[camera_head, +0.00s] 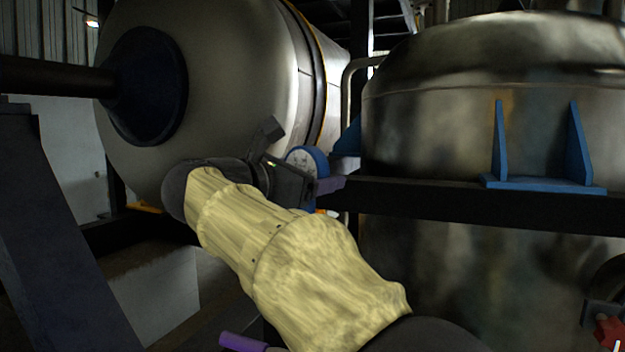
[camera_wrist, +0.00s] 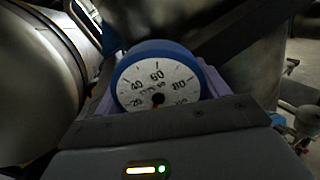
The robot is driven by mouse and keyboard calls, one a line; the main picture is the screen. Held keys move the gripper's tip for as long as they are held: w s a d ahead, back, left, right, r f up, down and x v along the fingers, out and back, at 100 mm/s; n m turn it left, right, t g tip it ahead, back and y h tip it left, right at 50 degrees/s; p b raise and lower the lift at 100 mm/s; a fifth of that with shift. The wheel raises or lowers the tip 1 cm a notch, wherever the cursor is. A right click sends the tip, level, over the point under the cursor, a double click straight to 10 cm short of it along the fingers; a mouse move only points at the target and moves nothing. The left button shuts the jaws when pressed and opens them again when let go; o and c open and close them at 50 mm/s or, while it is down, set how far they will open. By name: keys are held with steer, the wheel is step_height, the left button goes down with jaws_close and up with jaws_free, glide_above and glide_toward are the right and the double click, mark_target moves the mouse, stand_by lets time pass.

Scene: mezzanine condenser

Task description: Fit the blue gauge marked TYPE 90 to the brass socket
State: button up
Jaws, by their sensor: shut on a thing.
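The blue gauge (camera_head: 308,158) has a blue rim and a white dial, and my gripper (camera_head: 296,180) holds it up in front of the large tanks. In the wrist view the gauge (camera_wrist: 157,80) shows its dial with 20, 40, 60 and 80 and small lettering that is hard to read. My gripper is shut on the gauge; its jaw (camera_wrist: 160,125) covers the lower part of the dial. I cannot make out the brass socket in either view.
A pale horizontal tank (camera_head: 225,75) stands behind at the left. A metal upright vessel (camera_head: 480,130) with blue brackets (camera_head: 545,183) and a dark beam (camera_head: 470,200) fills the right. A red valve handle (camera_head: 608,332) is at the lower right.

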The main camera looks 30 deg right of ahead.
mark_target(311, 207)
steer(key=shift+w+a+f+b, duration=0.1)
steer(key=shift+a+f+b, duration=0.05)
steer(key=shift+f+b, duration=0.65)
steer(key=shift+s+f+b, duration=0.3)
steer(key=shift+f+b, duration=0.5)
steer(key=shift+b, duration=0.1)
steer(key=shift+w+d+f+b, duration=0.1)
steer(key=shift+f+b, duration=0.35)
steer(key=shift+b, duration=0.05)
steer(key=shift+w+d+f+b, duration=0.1)
steer(key=shift+f+b, duration=0.35)
steer(key=shift+s+f+b, duration=0.25)
steer(key=shift+f+b, duration=0.05)
steer(key=shift+b, duration=0.15)
steer(key=shift+w+a+f, duration=0.1)
steer(key=shift+w, duration=0.05)
steer(key=shift+b, duration=1.35)
